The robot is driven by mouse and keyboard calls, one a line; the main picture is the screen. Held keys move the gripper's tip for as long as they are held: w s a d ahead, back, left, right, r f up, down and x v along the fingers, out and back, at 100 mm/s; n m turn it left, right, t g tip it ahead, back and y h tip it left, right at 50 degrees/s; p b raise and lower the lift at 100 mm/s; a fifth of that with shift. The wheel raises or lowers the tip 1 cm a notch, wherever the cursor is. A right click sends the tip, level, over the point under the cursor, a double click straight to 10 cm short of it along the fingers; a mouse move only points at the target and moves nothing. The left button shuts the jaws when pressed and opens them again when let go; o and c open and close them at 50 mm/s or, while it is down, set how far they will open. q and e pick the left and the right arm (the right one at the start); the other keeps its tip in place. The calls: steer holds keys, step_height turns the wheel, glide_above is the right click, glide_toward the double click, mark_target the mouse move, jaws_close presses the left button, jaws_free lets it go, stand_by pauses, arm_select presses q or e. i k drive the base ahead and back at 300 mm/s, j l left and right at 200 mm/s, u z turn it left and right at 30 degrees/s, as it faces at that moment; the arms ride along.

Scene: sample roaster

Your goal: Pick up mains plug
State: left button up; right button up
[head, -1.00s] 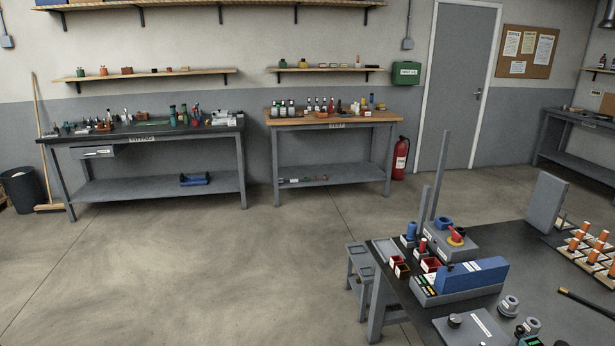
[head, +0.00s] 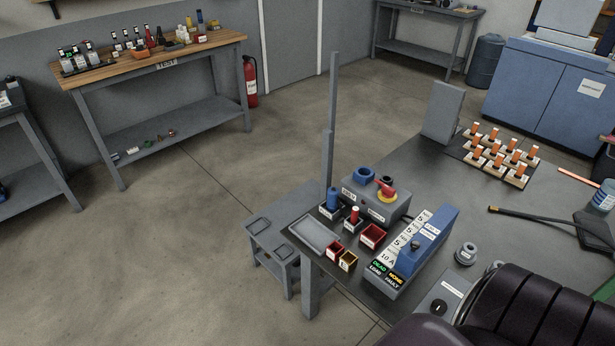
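I cannot pick out a mains plug for certain in the head view. Several small pieces (head: 161,138), white, green and reddish, lie on the lower shelf of the wood-topped TEST bench, too small to identify. The near dark-topped table (head: 424,149) holds a grey box (head: 362,203) with a red and yellow knob, and a blue and grey unit (head: 436,233) with labels. Neither of my grippers is in view.
A small grey stool (head: 262,243) stands beside the table's left end. Orange-topped pieces (head: 494,147) stand in rows on the table. A dark ribbed shape (head: 530,310) covers the lower right corner. The floor (head: 200,215) between table and TEST bench is clear.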

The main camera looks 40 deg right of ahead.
mark_target(332, 205)
steer(key=i+z, duration=0.4)
steer(key=i+j+z, duration=0.5)
steer(key=i+z, duration=0.25)
steer(key=i+j+z, duration=0.15)
steer(key=j+z, duration=0.25)
steer(key=i+l, duration=0.05)
